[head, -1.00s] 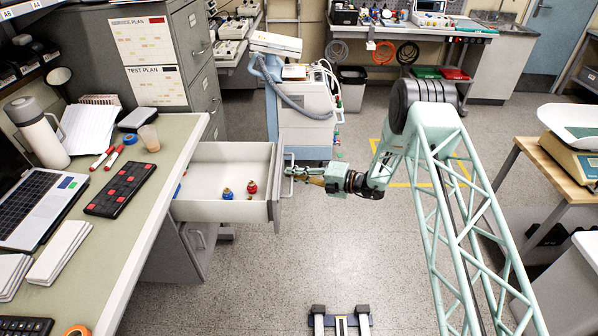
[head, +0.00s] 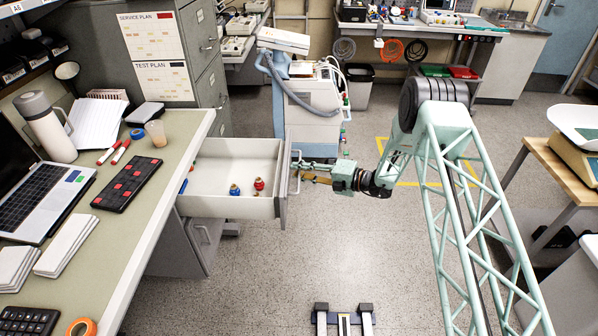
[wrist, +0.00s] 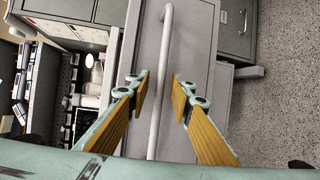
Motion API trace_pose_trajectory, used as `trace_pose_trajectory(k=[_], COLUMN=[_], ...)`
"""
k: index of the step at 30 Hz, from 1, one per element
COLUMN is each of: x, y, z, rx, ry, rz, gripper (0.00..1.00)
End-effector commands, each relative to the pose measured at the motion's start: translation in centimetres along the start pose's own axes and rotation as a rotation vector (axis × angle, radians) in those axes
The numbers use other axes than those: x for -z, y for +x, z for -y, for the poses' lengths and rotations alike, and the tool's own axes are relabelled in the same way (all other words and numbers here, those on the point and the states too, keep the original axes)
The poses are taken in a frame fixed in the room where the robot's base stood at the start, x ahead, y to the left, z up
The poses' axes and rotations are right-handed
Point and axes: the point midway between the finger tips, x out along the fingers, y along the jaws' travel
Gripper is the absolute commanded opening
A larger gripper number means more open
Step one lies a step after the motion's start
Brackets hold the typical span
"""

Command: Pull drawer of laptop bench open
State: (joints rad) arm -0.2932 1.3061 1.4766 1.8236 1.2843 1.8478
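The laptop bench (head: 100,235) stands at the left. Its drawer (head: 235,207) is pulled well out, with its inside showing. The bar handle (head: 296,172) on the drawer front also shows in the wrist view (wrist: 163,70) as a long pale bar. My gripper (head: 302,172) is at the handle from the right. In the wrist view my gripper (wrist: 160,90) has its two fingers apart, one on each side of the bar, with gaps visible on both sides. Contact with the bar does not show.
Small blue (head: 235,190) and red (head: 259,185) items sit in the drawer. A laptop (head: 42,195) and a cup (head: 156,133) stand on the bench. A wheeled machine (head: 312,105) stands behind the drawer. The floor (head: 270,270) in front is mostly clear.

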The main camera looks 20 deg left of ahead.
Motion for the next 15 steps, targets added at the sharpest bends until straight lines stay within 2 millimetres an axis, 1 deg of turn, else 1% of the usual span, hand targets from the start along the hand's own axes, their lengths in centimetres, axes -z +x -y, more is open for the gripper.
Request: trace_pose_trajectory(k=[5,8,11,15], x=[-0.1,-0.1,-0.1,-0.1], y=[-0.7,-1.5,-2.5,-4.4], z=[0.0,0.0,0.0,0.0], rx=[0.000,0.000,0.000,0.000], ry=[0.000,0.001,0.001,0.001], rz=[0.001,0.002,0.002,0.002], gripper=[0.21,0.21,0.21,0.21])
